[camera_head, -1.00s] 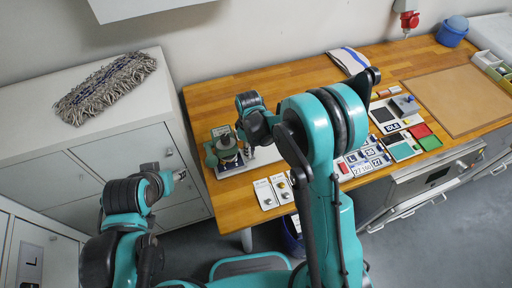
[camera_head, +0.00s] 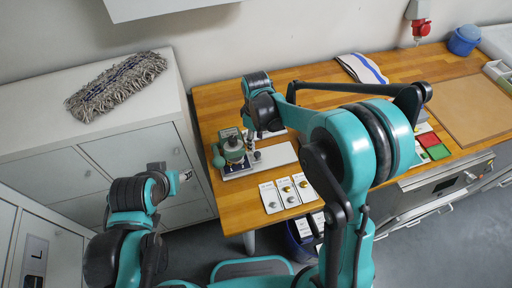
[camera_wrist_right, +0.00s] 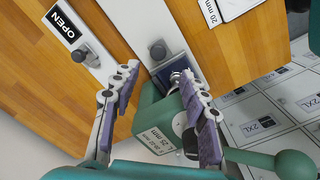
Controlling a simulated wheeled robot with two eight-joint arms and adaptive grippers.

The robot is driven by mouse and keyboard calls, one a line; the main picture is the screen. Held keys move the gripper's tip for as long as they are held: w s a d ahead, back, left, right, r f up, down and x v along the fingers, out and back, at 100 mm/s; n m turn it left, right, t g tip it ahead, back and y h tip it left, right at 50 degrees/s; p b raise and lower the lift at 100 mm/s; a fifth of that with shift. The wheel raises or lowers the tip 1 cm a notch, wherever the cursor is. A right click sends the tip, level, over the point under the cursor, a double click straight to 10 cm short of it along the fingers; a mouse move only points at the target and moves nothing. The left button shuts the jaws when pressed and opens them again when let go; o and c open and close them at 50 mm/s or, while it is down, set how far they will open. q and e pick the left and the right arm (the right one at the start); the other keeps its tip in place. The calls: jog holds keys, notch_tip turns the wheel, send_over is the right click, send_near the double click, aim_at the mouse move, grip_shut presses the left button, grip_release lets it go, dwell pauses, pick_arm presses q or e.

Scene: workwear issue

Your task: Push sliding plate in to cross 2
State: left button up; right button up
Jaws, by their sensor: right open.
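A green press-like device (camera_head: 232,150) stands at the left end of the table, beside a long white plate (camera_head: 280,156). In the right wrist view the green device (camera_wrist_right: 158,122) carries a "25 mm" label. A white strip (camera_wrist_right: 135,18) with a dark knob (camera_wrist_right: 158,50) runs to a dark blue square at the device. My right gripper (camera_head: 256,136) is just above the plate beside the device. In the wrist view its purple-padded fingers (camera_wrist_right: 165,90) are apart, with nothing clearly held between them. My left gripper (camera_head: 184,176) is by the cabinet; its jaws are too small to judge. No cross mark is readable.
A second white strip marked "OPEN" (camera_wrist_right: 64,24) lies left in the wrist view. Cards with round buttons (camera_head: 287,194) lie at the table's front edge. A green lever ball (camera_wrist_right: 294,165) sticks out right of the device. A brown board (camera_head: 468,105) lies far right.

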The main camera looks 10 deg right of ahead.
notch_tip(320, 180, up, 4)
jog(key=shift+r, duration=0.1)
dwell(0.6)
jog(key=s+d+f+m+t+b, duration=0.2)
jog(key=s+d+m+b, duration=0.3)
jog(key=s, duration=0.3)
jog(key=s+d+f+m+t+b, duration=0.3)
jog(key=s+d+m+t+b, duration=0.2)
jog(key=s, duration=0.4)
jog(key=shift+s+d+m+b, duration=0.15)
jog(key=shift+d+m+b, duration=0.45)
jog(key=shift+d+b, duration=0.45)
